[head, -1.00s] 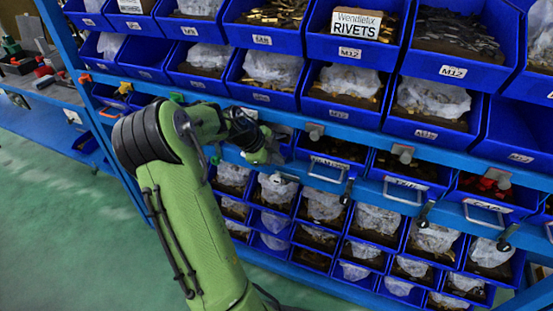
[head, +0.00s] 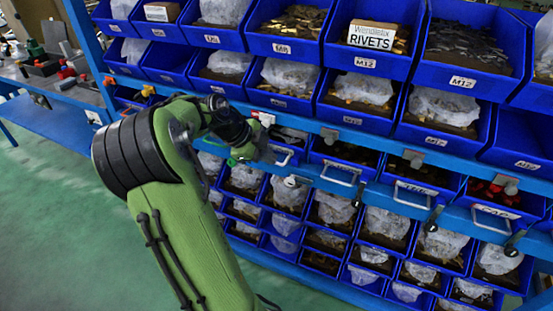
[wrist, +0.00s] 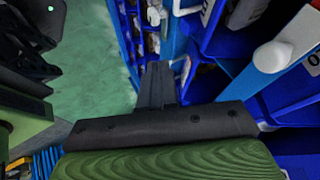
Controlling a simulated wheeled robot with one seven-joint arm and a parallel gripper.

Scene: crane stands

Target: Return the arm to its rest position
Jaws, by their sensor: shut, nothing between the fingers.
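My green arm reaches up from the bottom of the head view and bends at a dark ribbed joint. My gripper (head: 270,155) is at its far end, small and partly hidden by my own wrist, in front of the blue rack. In the wrist view my gripper (wrist: 157,85) shows its dark fingers together with nothing between them. The fingers point at a gap between green floor on the left and blue bins on the right.
A rack of blue bins (head: 365,62) with bagged parts fills the right side. A blue rail (head: 345,135) with handles (head: 411,194) runs close by the gripper. A workbench (head: 70,90) with tools stands at the left. Green floor (head: 60,210) is open at lower left.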

